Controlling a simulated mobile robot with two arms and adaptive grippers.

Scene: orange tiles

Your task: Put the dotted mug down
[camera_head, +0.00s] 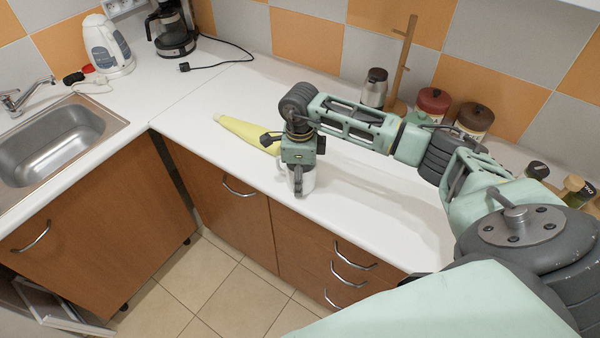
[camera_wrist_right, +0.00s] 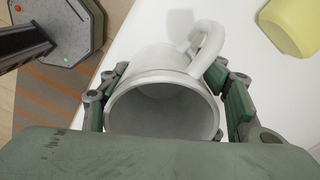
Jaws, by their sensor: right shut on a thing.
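My right gripper (camera_head: 298,182) is shut on a white mug (camera_head: 307,181) at the front edge of the white counter (camera_head: 355,205). In the right wrist view, the mug (camera_wrist_right: 165,108) sits between the two fingers of the gripper (camera_wrist_right: 168,105), its open mouth facing the camera. Its handle (camera_wrist_right: 208,45) points up and right, towards the counter side. No dots show on the parts of the mug that I see. I cannot tell whether its base touches the counter. My left gripper is not in view.
A yellow tapered object (camera_head: 245,131) lies on the counter just behind and left of the mug. A steel canister (camera_head: 374,88), a wooden stand (camera_head: 403,70) and lidded jars (camera_head: 432,103) stand along the wall. The counter right of the mug is clear.

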